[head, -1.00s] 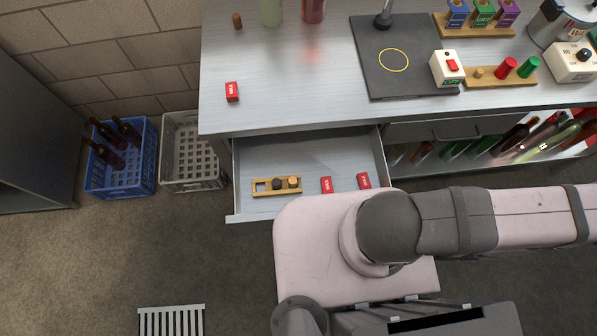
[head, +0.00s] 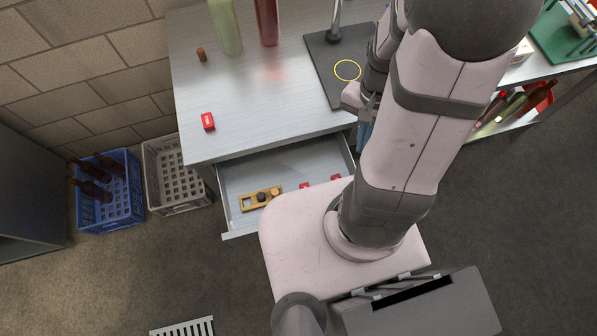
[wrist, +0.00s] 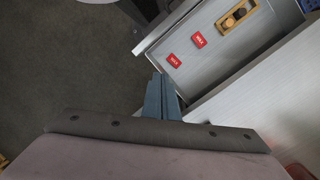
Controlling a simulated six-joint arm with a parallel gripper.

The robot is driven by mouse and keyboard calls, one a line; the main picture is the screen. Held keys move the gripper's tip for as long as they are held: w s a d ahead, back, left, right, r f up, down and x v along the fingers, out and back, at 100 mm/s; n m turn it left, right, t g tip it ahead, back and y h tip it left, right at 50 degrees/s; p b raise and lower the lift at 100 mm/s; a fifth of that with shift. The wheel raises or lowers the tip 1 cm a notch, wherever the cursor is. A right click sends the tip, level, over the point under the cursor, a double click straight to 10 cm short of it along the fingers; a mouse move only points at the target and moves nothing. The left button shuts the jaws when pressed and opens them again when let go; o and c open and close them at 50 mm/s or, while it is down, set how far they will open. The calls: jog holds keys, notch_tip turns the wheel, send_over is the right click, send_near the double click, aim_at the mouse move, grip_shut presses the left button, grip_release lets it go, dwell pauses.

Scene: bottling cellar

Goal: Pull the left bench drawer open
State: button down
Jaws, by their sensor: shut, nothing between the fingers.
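The left bench drawer (head: 236,178) stands pulled out from under the bench top, its inside in plain view. A wooden holder (head: 246,204) and two red boxes (head: 304,186) (head: 335,178) lie in it. My arm and base hide its front right part. In the wrist view the drawer (wrist: 215,75) is at the upper right, with the red boxes and holder inside. My gripper (wrist: 160,77) is shut and empty, its blue fingers appearing beside the drawer's edge. In the head view the gripper (head: 365,137) is partly hidden by my arm; contact cannot be told.
The bench top (head: 250,90) holds a red box (head: 208,121), a cork (head: 201,54), bottles and a dark mat (head: 328,62). A blue crate (head: 110,212) and grey crate (head: 180,196) stand left of the drawer.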

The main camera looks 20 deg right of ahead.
jog(key=w+a+r+n+t+p, duration=0.25)
jog(key=a+r+n+p, duration=0.25)
jog(key=a+r+n, duration=0.6)
jog(key=s+a+f+n+g+h+b, duration=0.1)
jog(key=a+f+n+b, duration=0.15)
jog(key=f+b, duration=0.5)
jog(key=s+a+f+n+g+b, duration=0.1)
jog(key=a+f+b, duration=0.2)
jog(key=f+b, duration=0.4)
jog(key=shift+n+g, duration=0.45)
jog(key=shift+g, duration=0.1)
jog(key=a+f+b, duration=0.2)
jog(key=a+f, duration=0.2)
jog(key=w+a+f+b, duration=0.1)
jog(key=a+f+b, duration=0.2)
jog(key=a+f, duration=0.1)
jog(key=w+a+f+b, duration=0.1)
jog(key=a+f+b, duration=0.2)
jog(key=a+f, duration=0.1)
jog(key=shift+w+a+f, duration=0.1)
jog(key=shift+a+f, duration=0.25)
jog(key=shift+f, duration=0.2)
jog(key=a+r+m+g, duration=0.1)
jog(key=a+r+m, duration=0.3)
jog(key=r+m, duration=0.1)
jog(key=shift+r+g+y+p, duration=0.15)
jog(key=shift+g+y+p, duration=0.15)
jog(key=shift+p, duration=0.05)
